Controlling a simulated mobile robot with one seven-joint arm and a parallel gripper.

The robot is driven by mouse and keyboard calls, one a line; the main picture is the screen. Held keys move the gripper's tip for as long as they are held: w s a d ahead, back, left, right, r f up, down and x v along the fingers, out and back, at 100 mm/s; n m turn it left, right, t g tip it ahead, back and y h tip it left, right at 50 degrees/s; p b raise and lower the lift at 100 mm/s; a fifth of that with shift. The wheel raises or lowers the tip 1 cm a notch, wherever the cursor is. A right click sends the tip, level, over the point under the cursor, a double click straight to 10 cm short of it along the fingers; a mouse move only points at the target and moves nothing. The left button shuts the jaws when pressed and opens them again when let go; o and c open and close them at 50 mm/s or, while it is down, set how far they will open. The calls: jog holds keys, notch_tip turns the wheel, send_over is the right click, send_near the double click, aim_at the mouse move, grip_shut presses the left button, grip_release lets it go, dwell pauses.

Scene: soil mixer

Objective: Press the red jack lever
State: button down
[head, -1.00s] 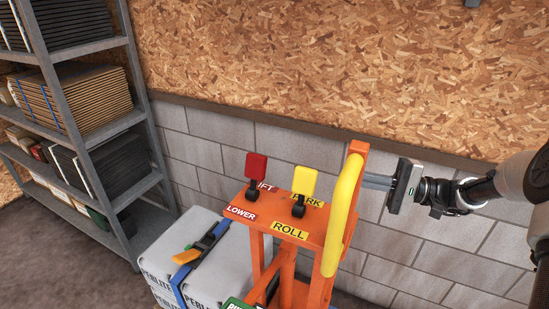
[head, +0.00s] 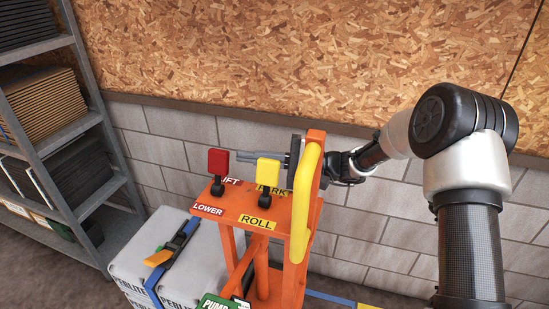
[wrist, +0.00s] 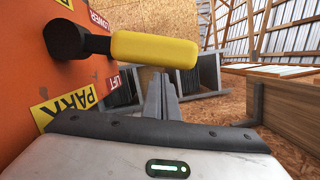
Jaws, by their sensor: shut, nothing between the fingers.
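The red lever (head: 218,163) stands on the left of the orange jack panel (head: 236,205), between the LIFT and LOWER labels, tilted slightly. The yellow lever (head: 268,171) stands to its right, between PARK and ROLL. My gripper (head: 240,156) is shut and empty. Its fingers point left behind the yellow lever, with the tips a little right of the red paddle; I cannot tell whether they touch it. In the wrist view, the shut fingers (wrist: 160,88) lie beside the yellow lever (wrist: 150,50). The red lever does not show there.
A yellow handle (head: 307,200) rises at the panel's right, near my wrist. Strapped white perlite bags (head: 130,265) sit left of the jack. A block wall (head: 230,132) runs behind it. A metal shelf (head: 90,85) stands at far left.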

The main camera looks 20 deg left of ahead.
aim_at(218, 173)
jog(key=shift+s+a+r, duration=0.1)
jog(key=shift+s+a, duration=0.05)
jog(key=shift+a, duration=0.8)
jog(key=shift+s+a+r, duration=0.1)
jog(key=shift+s+a, duration=0.05)
jog(key=shift+a, duration=0.75)
jog(key=shift+f, duration=0.1)
jog(key=shift+s+r+n+b, duration=0.2)
jog(key=shift+s+n+b, duration=0.25)
jog(key=shift+n+b, duration=0.4)
jog(key=shift+s+r+h, duration=0.1)
jog(key=shift+r+h, duration=0.1)
jog(key=shift+h, duration=0.1)
